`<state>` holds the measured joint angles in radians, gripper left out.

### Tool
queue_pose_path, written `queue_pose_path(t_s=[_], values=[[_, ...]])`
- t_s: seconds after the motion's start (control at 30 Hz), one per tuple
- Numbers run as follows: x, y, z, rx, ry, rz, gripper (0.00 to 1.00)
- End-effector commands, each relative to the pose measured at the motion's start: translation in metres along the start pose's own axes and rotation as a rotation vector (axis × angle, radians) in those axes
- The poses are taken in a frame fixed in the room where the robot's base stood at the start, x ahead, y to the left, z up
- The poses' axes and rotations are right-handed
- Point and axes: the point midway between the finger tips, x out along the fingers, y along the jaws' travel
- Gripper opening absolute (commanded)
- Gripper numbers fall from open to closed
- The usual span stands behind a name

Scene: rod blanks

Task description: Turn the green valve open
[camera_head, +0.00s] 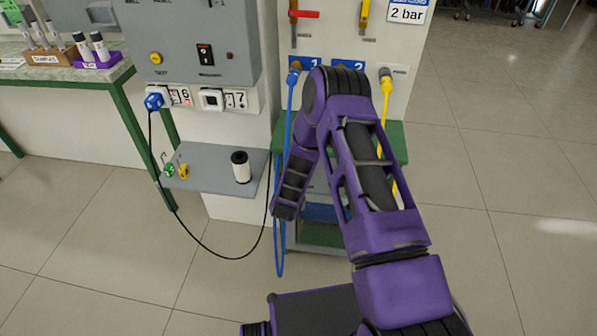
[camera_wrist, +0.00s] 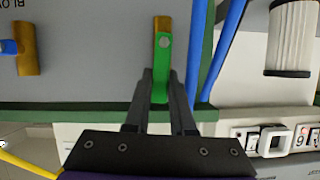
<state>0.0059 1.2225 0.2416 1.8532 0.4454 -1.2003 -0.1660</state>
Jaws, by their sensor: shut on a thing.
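The green valve shows in the wrist view as a green lever (camera_wrist: 163,68) on a brass body (camera_wrist: 162,24), fixed to a grey panel. The lever lies roughly in line with the brass body. My gripper (camera_wrist: 160,82) is shut on the lever, with one dark finger on each side of its lower part. In the head view my purple arm hides the green valve and the gripper's fingertips.
A brass valve with a blue handle (camera_wrist: 8,47) is left of the green one in the wrist view. A blue hose (camera_head: 280,215) and a yellow hose (camera_head: 386,110) hang beside my arm. A shelf (camera_head: 215,172) holds a black-and-white cylinder (camera_head: 241,168).

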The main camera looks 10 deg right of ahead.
Motion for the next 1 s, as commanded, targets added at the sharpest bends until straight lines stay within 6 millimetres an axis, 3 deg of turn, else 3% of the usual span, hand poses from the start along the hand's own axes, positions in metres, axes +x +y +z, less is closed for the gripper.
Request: queue_pose_path(t_s=[0.77,0.8,0.93,1.0], values=[[-0.0004,-0.0045,0.0018,-0.093,-0.004,0.037,0.00],[-0.0004,-0.0045,0.0018,-0.093,-0.004,0.037,0.28],[-0.0002,-0.0045,0.0015,-0.093,-0.003,0.037,0.51],[-0.0002,-0.0045,0.0013,-0.092,-0.002,0.037,0.53]])
